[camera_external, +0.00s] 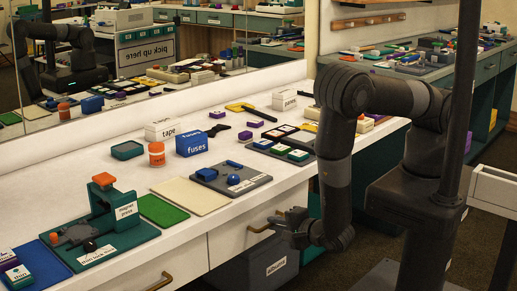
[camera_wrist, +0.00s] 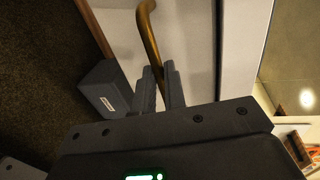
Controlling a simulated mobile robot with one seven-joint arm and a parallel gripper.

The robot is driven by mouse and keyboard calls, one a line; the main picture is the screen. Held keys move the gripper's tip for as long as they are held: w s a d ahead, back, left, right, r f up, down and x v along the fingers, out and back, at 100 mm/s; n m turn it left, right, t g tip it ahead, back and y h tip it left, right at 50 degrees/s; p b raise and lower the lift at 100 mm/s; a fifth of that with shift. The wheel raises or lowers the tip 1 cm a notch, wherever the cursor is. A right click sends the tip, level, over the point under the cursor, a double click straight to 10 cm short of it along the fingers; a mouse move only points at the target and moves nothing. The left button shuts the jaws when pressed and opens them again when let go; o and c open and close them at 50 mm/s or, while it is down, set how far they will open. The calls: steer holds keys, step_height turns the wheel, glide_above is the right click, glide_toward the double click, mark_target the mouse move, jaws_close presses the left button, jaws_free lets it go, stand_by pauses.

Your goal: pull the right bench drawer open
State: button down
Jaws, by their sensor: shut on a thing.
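The right bench drawer (camera_external: 228,240) has a white front below the bench top and a brass bar handle (camera_external: 258,229). Its front looks about flush with the bench in the external view. In the wrist view the brass handle (camera_wrist: 149,30) runs down between the two dark fingers of my gripper (camera_wrist: 160,82), which are shut on it. In the external view my gripper (camera_external: 284,220) is at the right end of the handle, and my wrist hides part of the area to its right. The white drawer front also shows in the wrist view (camera_wrist: 190,35).
A grey labelled bin (camera_external: 255,270) stands on the floor below the drawer. It also shows in the wrist view (camera_wrist: 104,90). Another drawer with a brass handle (camera_external: 160,283) is to the left. The bench top (camera_external: 225,210) holds trays, boxes and a press.

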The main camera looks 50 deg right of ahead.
steer(key=f+v, duration=0.2)
steer(key=v, duration=0.9)
steer(key=s+f+v, duration=0.1)
steer(key=f+v, duration=0.1)
steer(key=v, duration=0.9)
steer(key=shift+s+f, duration=0.3)
steer(key=shift+s, duration=0.1)
steer(key=c, duration=1.5)
jaws_free()
steer(key=v, duration=1)
steer(key=shift+s, duration=0.35)
